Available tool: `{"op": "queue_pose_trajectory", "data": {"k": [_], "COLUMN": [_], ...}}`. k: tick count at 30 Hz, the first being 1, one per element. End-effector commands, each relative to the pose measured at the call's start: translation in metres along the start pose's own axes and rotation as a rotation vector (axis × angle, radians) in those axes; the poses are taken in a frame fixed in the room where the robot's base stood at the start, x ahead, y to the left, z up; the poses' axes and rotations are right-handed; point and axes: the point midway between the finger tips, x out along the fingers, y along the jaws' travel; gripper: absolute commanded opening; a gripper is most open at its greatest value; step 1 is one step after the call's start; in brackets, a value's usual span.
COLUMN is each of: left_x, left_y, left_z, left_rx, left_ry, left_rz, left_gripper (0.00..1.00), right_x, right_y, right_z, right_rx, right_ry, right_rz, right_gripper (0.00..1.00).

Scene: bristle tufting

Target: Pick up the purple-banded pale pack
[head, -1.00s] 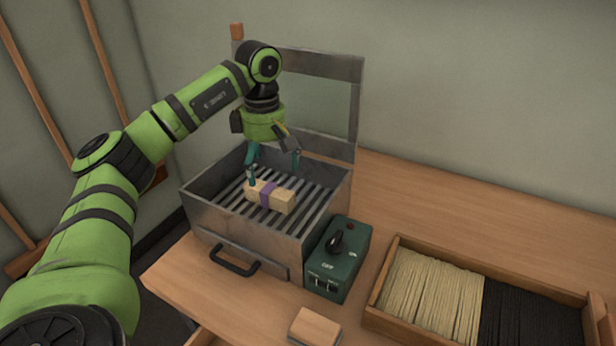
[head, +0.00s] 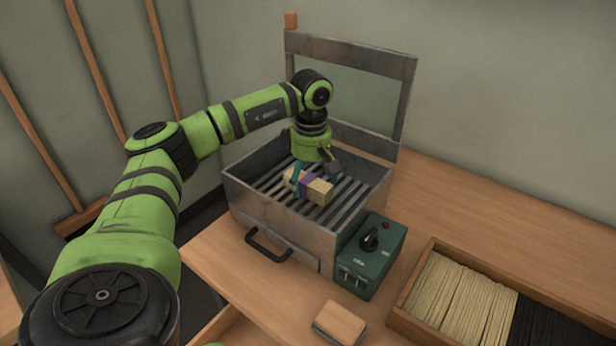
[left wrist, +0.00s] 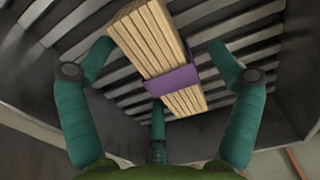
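The purple-banded pale pack (head: 320,193) lies on the slatted rack inside an open metal box (head: 275,225). In the left wrist view the pack (left wrist: 150,38) runs from upper left to lower right, with its purple band (left wrist: 172,80) near the middle. My left gripper (head: 313,178) is over the pack, inside the box. Its three teal fingers are spread around the pack in the left wrist view (left wrist: 160,70), with gaps visible between the side fingers and the pack. Whether the lower finger touches it I cannot tell. My right gripper is not in view.
The box's windowed lid (head: 402,95) stands raised at the back, and a dark handle (head: 268,245) juts from the front. A green control box (head: 372,262) stands beside it. A small wooden block (head: 340,322) and a tray of pale and black bristles (head: 410,285) are nearby.

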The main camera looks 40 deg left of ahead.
Motion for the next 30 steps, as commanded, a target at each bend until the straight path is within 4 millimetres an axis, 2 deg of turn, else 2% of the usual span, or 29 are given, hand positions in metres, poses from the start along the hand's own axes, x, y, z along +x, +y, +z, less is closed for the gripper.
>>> {"op": "queue_pose_trajectory", "data": {"k": [1,3,17,20,25,30], "left_x": [0.0,0.0,-0.005,-0.014,-0.044,-0.064], "left_y": [0.0,0.0,0.0,0.001,0.002,-0.018], "left_z": [0.0,0.0,0.0,0.0,0.001,0.037], "left_rx": [0.0,0.0,-0.001,0.0,0.0,0.008], "left_ry": [0.0,0.0,-0.001,-0.001,-0.003,-0.001], "left_rz": [0.0,0.0,0.001,0.002,0.006,0.005], "left_gripper": [0.57,0.34,0.34,0.34,0.34,0.34], "right_x": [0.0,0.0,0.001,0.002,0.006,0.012], "right_y": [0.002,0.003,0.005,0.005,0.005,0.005], "right_z": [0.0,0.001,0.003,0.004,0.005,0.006], "right_rx": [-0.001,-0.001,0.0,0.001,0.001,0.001], "right_ry": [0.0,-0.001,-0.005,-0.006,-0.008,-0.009], "right_rz": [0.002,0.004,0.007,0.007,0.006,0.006], "right_gripper": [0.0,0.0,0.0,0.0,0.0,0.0]}}
